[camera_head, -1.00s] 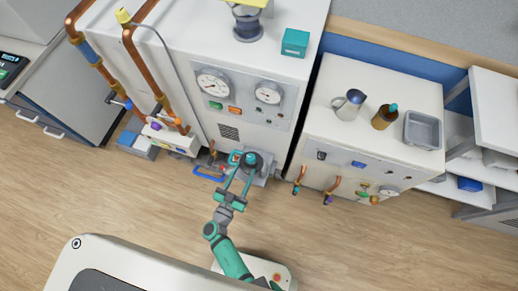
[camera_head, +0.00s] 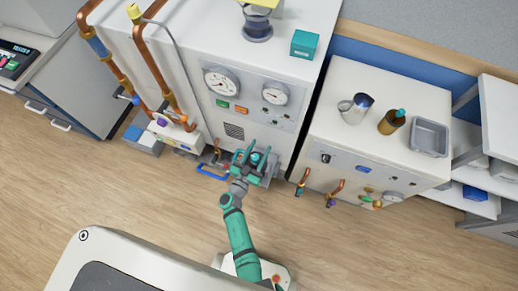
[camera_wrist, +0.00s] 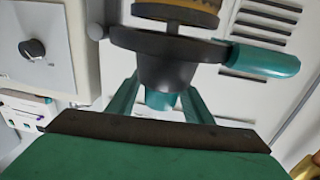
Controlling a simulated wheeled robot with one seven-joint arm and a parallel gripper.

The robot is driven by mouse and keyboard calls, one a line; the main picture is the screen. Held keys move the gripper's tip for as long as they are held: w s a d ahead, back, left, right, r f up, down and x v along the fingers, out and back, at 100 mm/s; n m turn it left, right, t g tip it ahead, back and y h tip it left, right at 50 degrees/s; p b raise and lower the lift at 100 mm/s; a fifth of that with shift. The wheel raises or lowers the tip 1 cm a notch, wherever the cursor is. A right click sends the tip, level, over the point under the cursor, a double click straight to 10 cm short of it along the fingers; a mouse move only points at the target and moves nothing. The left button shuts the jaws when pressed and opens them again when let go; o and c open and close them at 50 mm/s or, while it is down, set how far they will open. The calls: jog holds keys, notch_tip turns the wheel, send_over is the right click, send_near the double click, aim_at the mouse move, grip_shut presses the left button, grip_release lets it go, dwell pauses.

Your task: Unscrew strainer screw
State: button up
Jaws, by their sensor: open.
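In the wrist view a dark cone-shaped body (camera_wrist: 168,72) with a teal end (camera_wrist: 160,98) sits between the two fingers of my gripper (camera_wrist: 160,88). Above it are a dark ring with a teal handle (camera_wrist: 262,60) and a brass-coloured ribbed piece (camera_wrist: 178,12). I cannot tell for certain which part is the strainer screw. In the head view my gripper (camera_head: 254,160) is open at the fitting low on the front of the white cabinet, its fingers on either side of a dark, teal-topped part. Contact with it cannot be made out.
The white cabinet (camera_head: 215,45) carries gauges and a vent. A blue handle (camera_head: 212,172) lies just left of my gripper. Copper pipes (camera_head: 158,60) rise further left. A second cabinet (camera_head: 345,100) with stub pipes stands to the right. The wooden floor (camera_head: 130,200) in front is mostly clear.

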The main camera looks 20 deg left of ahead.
jog(key=c, duration=1.1)
jog(key=shift+o, duration=0.2)
